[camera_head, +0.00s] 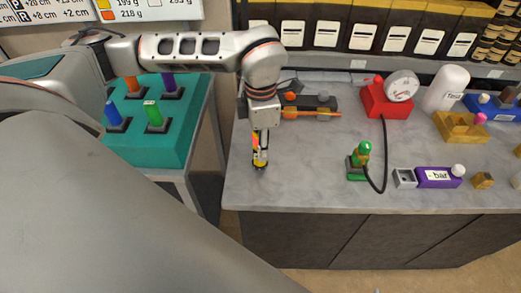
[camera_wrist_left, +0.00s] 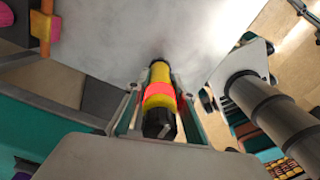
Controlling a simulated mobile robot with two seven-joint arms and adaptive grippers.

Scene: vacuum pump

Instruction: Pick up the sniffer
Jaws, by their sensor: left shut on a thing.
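My left gripper (camera_head: 260,152) is over the left front part of the grey worktop (camera_head: 300,180), fingers pointing down. It is shut on a short yellow-and-red banded cylinder with black ends (camera_wrist_left: 160,88), held between the two fingers in the left wrist view. In the head view the fingers partly hide this cylinder, and its dark lower end is close to the worktop; I cannot tell if they touch. No label shows whether it is the sniffer.
Behind the gripper lies a dark device with an orange rod (camera_head: 318,113). To the right stand a red gauge box (camera_head: 385,103) with a black hose, a green-topped fitting (camera_head: 362,153) and a purple block (camera_head: 436,178). A teal peg block (camera_head: 180,145) is left, across a gap.

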